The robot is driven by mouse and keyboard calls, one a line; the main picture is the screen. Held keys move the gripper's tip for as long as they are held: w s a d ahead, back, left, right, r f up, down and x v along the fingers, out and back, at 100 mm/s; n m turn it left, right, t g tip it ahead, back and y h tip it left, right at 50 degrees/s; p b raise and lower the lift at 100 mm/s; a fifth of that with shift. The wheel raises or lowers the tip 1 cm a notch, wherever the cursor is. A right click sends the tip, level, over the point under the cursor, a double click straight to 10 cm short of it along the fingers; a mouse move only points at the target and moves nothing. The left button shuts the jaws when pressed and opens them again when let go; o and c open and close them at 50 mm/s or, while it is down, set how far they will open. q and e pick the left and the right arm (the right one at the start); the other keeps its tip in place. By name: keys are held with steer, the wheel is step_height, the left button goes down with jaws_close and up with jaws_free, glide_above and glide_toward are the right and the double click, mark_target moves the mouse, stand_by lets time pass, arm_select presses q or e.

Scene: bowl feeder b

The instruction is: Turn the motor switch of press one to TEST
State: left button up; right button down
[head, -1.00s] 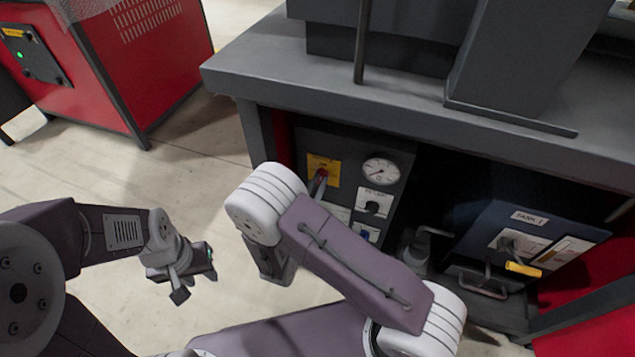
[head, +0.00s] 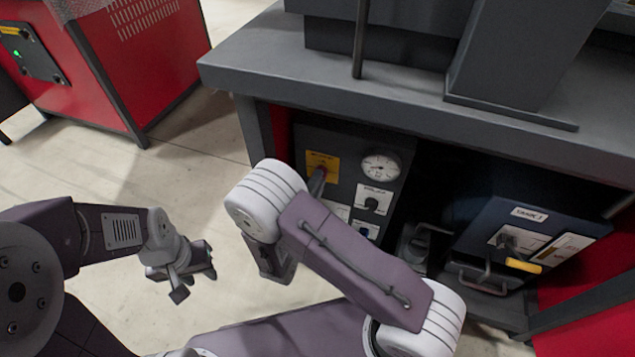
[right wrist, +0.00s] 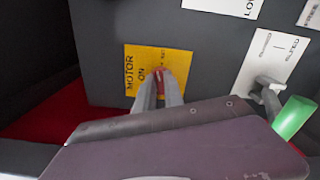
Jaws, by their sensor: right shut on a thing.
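The motor switch has a yellow plate in the head view (head: 322,165), at the upper left of the dark control panel (head: 345,145) under the grey press table. The yellow plate (right wrist: 133,62) reads MOTOR and ON in the right wrist view; its other lettering is hidden or too small. The switch's red handle (right wrist: 161,75) sits between my right gripper's fingers (right wrist: 160,92), which are shut on it. My right gripper (head: 318,180) largely covers the handle in the head view. My left gripper (head: 195,277) hangs empty over the floor at the left, fingers apart.
A round gauge (head: 381,167) and a black selector (head: 371,203) are right of the switch. A green-ended lever (right wrist: 293,117) is close to my right wrist. The tank box with a yellow handle (head: 523,266) stands at right. The table edge (head: 400,110) overhangs the panel.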

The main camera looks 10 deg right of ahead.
arm_select(q)
steer(key=shift+f+b, duration=0.55)
steer(key=shift+f, duration=0.15)
arm_select(e)
steer(key=shift+f+m, duration=0.15)
steer(key=shift+m, duration=1.85)
steer(key=c, duration=1.4)
jaws_free()
steer(key=shift+c, duration=0.2)
